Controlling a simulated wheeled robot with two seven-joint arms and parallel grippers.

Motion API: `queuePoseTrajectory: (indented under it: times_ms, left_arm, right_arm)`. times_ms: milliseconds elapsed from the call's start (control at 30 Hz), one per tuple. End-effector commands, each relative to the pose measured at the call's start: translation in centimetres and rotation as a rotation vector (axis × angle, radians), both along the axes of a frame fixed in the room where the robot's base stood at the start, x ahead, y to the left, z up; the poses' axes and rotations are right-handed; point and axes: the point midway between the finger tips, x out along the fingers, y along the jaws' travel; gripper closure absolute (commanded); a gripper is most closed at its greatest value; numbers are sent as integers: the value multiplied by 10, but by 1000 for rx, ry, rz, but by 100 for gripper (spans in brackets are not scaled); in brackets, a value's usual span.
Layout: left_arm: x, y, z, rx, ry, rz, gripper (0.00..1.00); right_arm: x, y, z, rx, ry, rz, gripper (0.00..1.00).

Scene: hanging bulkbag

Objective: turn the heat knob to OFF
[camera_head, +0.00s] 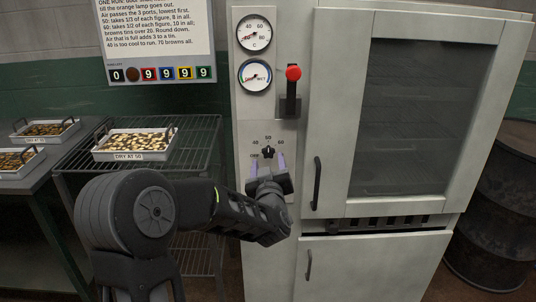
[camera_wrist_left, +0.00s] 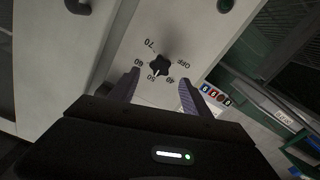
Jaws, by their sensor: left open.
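The heat knob (camera_head: 268,152) is a small black star-shaped knob on the grey control panel, with OFF, 40, 50, 60 and 70 printed around it. In the left wrist view the knob (camera_wrist_left: 160,65) shows a white mark that points about at 50. My left gripper (camera_head: 267,166) is open, with its purple fingers just below and to either side of the knob. In the left wrist view the knob lies ahead of the gap between the fingertips (camera_wrist_left: 158,88), and nothing is held. I cannot see any finger touching the knob. My right gripper is not in view.
Two dials (camera_head: 255,55) and a red-tipped lever (camera_head: 292,85) sit above the knob. The oven door (camera_head: 420,110) with its black handle (camera_head: 317,184) is close on the right. A wire rack holds a tray (camera_head: 133,145) labelled DRY AT 50 on the left.

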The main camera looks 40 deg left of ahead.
Motion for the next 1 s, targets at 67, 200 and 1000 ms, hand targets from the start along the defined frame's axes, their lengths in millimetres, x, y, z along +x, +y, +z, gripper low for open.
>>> queuePoseTrajectory:
  times_ms: [67, 200, 1000]
  left_arm:
    - [11, 8, 1, -1, 1, 1, 44]
    - [28, 21, 0, -1, 2, 0, 44]
    - [42, 32, 0, 0, 1, -1, 71]
  right_arm:
    - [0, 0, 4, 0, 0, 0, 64]
    - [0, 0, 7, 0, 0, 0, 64]
    - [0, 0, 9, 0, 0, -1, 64]
